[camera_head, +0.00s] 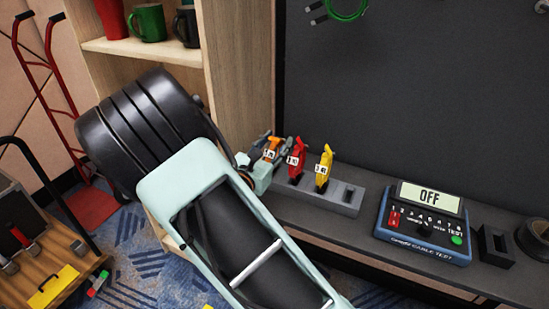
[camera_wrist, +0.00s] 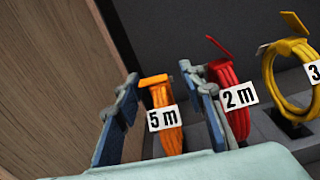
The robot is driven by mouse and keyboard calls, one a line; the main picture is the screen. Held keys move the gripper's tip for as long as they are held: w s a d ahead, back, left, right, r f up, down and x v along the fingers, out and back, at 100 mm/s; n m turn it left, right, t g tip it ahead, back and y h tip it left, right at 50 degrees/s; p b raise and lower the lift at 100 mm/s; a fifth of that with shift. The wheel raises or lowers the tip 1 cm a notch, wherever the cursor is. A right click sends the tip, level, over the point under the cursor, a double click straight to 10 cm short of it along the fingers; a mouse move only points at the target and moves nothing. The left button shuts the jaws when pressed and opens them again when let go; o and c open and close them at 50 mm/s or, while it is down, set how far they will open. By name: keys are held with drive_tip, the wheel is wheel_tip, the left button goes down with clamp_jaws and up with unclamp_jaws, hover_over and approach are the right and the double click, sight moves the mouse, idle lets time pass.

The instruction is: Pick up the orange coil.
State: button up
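The orange coil (camera_wrist: 170,138) with a white "5 m" tag stands upright in the wrist view; it also shows in the head view (camera_head: 273,146), partly hidden by my gripper. My gripper (camera_wrist: 159,76) is open, with one finger on each side of the coil. A gap shows between the left finger and the coil. The right finger is close to the coil's right side; I cannot tell whether it touches. In the head view my gripper (camera_head: 258,168) is at the left end of the grey holder (camera_head: 345,207).
A red coil (camera_head: 296,160) tagged "2 m" stands just right of my right finger, with a yellow coil (camera_head: 323,168) beyond it. A wooden shelf side (camera_head: 238,70) is close on the left. A blue cable tester (camera_head: 424,226) reading "OFF" is further right.

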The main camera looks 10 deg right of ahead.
drive_tip(key=shift+c, duration=0.4)
clamp_jaws()
drive_tip(key=shift+r, duration=0.1)
